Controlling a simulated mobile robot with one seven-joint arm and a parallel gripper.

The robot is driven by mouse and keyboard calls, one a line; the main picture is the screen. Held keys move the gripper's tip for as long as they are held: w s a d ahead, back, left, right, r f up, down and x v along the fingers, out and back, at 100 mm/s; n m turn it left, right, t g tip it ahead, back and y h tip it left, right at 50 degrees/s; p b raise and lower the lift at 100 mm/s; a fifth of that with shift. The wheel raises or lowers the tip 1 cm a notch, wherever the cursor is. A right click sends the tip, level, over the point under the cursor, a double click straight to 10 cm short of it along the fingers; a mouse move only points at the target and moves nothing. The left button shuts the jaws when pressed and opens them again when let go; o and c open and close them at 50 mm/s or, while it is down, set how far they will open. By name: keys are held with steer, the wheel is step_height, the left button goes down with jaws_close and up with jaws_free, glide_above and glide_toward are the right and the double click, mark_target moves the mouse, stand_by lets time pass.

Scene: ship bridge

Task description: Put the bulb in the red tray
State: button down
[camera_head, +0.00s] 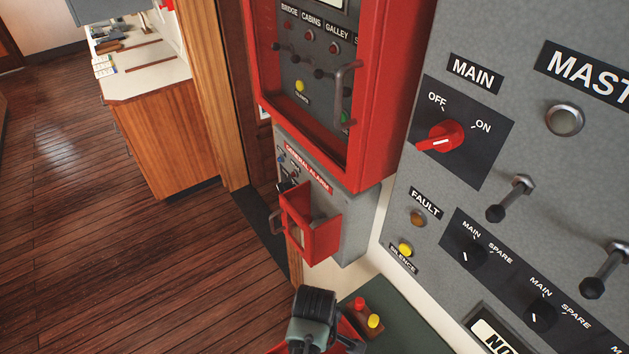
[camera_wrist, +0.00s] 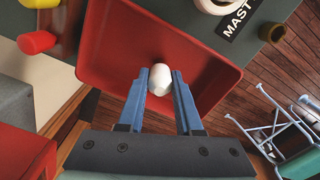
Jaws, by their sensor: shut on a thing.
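The bulb (camera_wrist: 160,71) is a small white rounded thing between the blue fingertips of my gripper (camera_wrist: 160,84) in the wrist view. My gripper is shut on it. The red tray (camera_wrist: 112,42) lies right behind the bulb in that view, and the bulb shows against its inside. I cannot tell whether the bulb touches the tray floor. In the head view my gripper (camera_head: 314,318) is at the bottom edge, and its fingertips and the bulb are hidden. Parts of the red tray (camera_head: 353,342) show beside it.
A yellow-ended piece (camera_head: 374,321) and a red one stand on the dark green surface (camera_head: 400,325) beside the tray. The grey switch panel (camera_head: 455,190) and the red alarm box (camera_head: 345,165) rise close by. Wooden floor (camera_head: 110,230) is clear at left.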

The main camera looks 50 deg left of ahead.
steer(key=shift+f, duration=0.1)
steer(key=c, duration=0.6)
jaws_free()
step_height(320, 180, up, 12)
steer(key=shift+r+b, duration=0.15)
steer(key=shift+b, duration=0.35)
